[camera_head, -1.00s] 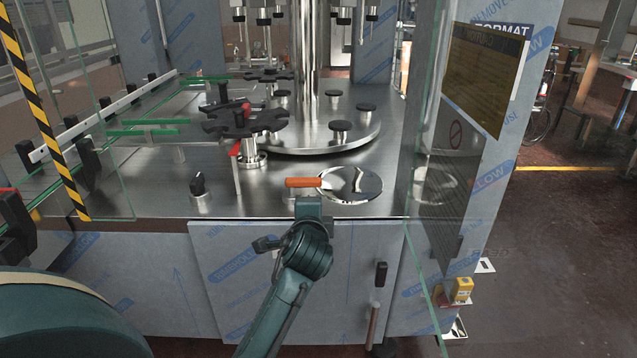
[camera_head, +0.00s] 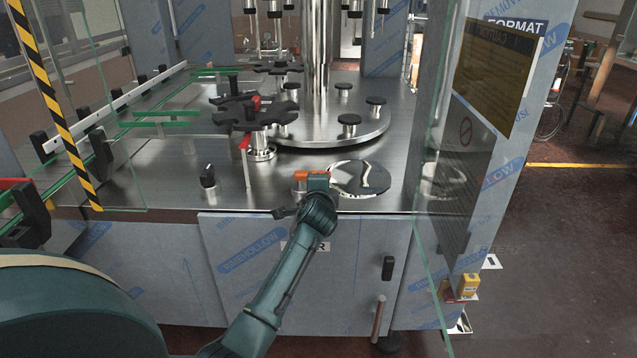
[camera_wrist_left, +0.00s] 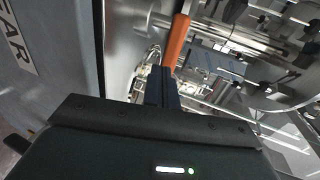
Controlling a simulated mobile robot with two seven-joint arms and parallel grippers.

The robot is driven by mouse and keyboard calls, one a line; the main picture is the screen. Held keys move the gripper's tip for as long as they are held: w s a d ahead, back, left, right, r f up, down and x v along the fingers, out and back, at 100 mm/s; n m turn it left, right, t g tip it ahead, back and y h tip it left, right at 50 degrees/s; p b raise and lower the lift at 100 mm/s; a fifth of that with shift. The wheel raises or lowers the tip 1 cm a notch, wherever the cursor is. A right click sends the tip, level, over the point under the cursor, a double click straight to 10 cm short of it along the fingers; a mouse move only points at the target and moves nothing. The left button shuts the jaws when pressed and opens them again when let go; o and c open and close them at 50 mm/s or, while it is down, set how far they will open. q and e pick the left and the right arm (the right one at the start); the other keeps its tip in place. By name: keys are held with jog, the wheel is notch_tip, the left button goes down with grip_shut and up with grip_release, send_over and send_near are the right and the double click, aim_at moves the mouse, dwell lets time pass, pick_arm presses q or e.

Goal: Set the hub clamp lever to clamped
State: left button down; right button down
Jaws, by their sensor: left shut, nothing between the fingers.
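An orange-handled lever (camera_head: 301,175) lies at the front of the steel deck, beside a round polished disc (camera_head: 372,177). I take it for the hub clamp lever; no clamped mark is readable. My left gripper (camera_head: 318,183) is at the lever in the head view and hides part of it. In the left wrist view the orange handle (camera_wrist_left: 177,42) runs just beyond the tips of my shut fingers (camera_wrist_left: 161,84), not between them. I cannot tell whether they touch. My right gripper is not in view.
A black star wheel (camera_head: 255,115) with a red lever (camera_head: 245,145) stands behind to the left. A black knob (camera_head: 207,177) is left of my gripper. Glass door panels (camera_head: 440,190) stand at the right; a film-wrapped cabinet front (camera_head: 240,255) is below.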

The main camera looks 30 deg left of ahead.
pick_arm(q)
jog(key=shift+w+a, duration=0.5)
jog(key=shift+w, duration=0.25)
jog(key=shift+w+a, duration=0.15)
jog(key=shift+w, duration=0.1)
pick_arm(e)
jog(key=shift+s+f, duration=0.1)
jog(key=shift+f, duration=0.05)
